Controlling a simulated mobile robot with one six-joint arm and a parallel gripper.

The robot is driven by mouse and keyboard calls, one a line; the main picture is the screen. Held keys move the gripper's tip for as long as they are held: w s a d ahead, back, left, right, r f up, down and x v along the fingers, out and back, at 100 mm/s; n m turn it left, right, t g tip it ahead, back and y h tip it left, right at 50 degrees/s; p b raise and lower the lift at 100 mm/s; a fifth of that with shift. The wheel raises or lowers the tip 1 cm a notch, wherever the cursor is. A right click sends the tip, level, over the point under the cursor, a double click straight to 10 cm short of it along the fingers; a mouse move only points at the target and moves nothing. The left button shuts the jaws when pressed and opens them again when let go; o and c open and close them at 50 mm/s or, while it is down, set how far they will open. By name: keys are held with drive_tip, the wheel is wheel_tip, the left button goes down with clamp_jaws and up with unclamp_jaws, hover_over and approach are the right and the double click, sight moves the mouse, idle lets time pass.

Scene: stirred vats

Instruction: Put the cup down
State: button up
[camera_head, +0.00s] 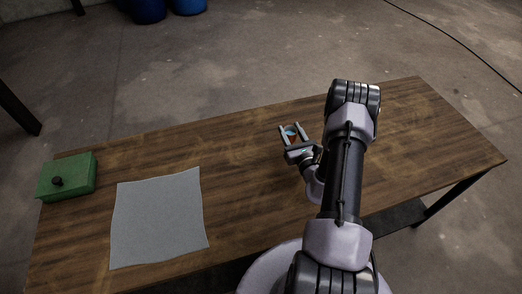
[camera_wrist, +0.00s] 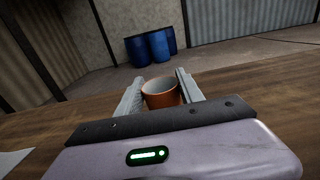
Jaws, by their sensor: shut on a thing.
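An orange-brown cup (camera_wrist: 161,99) with a pale inside stands upright between the two fingers of my gripper (camera_wrist: 160,92) in the wrist view. The fingers are shut on it from both sides. In the head view my gripper (camera_head: 293,134) is over the middle of the wooden table (camera_head: 240,140), and only a small part of the cup (camera_head: 293,138) shows between the fingers. I cannot tell whether the cup's base touches the table, since the gripper hides it.
A grey cloth (camera_head: 157,218) lies flat on the table's left half. A green box (camera_head: 80,176) with a black knob stands at the left end. Blue barrels (camera_wrist: 159,46) stand on the floor beyond. The table between cloth and gripper is clear.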

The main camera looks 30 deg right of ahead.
drive_tip(key=b+x, duration=0.1)
drive_tip(key=x, duration=0.4)
drive_tip(key=a+f+b+x, duration=0.1)
drive_tip(key=x, duration=0.4)
drive_tip(key=a+b+x, duration=0.1)
drive_tip(key=b+x, duration=0.1)
drive_tip(key=x, duration=0.3)
drive_tip(key=shift+w+f, duration=0.2)
drive_tip(key=shift+w, duration=0.2)
drive_tip(key=f, duration=0.1)
drive_tip(key=f+b, duration=0.2)
drive_tip(key=f, duration=0.1)
drive_tip(key=shift+w, duration=0.3)
drive_tip(key=shift+r, duration=0.3)
drive_tip(key=shift+f, duration=0.15)
drive_tip(key=o, duration=1.3)
drive_tip(key=shift+o, duration=0.5)
